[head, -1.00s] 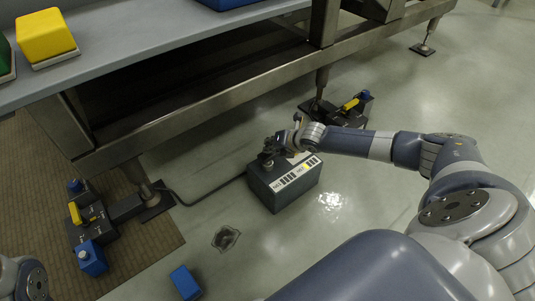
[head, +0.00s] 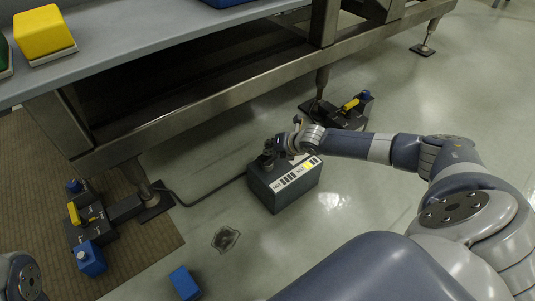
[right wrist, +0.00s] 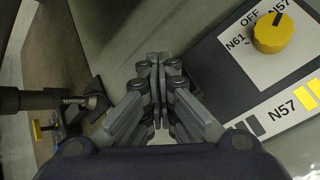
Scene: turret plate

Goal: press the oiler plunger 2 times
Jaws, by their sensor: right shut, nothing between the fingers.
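The grey oiler box (head: 290,197) stands on the floor right of the middle in the head view, with a white label strip on its top edge. In the right wrist view its top (right wrist: 235,80) carries a yellow dial knob (right wrist: 270,34) marked OFF, N57 and N61. My right gripper (right wrist: 155,58) is shut and empty, between rod and dial, apparently touching neither. In the head view my right gripper (head: 270,152) is over the box's far left corner. My left gripper is out of view.
A bench frame (head: 190,117) runs behind the box. Pedal units stand by its legs, one at the left (head: 92,226) on a brown mat and one at the back (head: 345,112). A blue block (head: 185,283) and a floor drain (head: 225,239) lie in front.

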